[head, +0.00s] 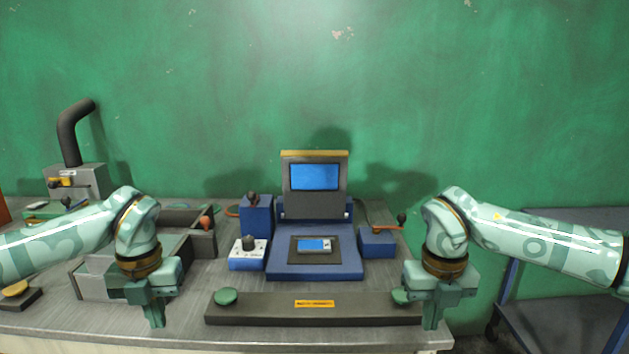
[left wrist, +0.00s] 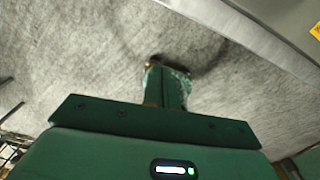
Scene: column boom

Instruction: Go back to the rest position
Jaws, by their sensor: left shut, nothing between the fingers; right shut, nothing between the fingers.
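My left gripper (head: 154,314) hangs fingers down over the left front of the bench, left of the dark front bar. It also shows in the left wrist view (left wrist: 167,82), fingers together and empty above the grey bench top. My right gripper (head: 431,318) hangs fingers down near the bench's right front corner, at the right end of the bar. It is shut and holds nothing. Whether either gripper touches the bench is hard to tell.
A blue machine (head: 315,268) with a screen stands mid-bench. In front lies a dark bar (head: 270,308) with green buttons. A white knob box (head: 247,262) and a grey tray (head: 95,281) stand left. A blue cart (head: 560,300) is right.

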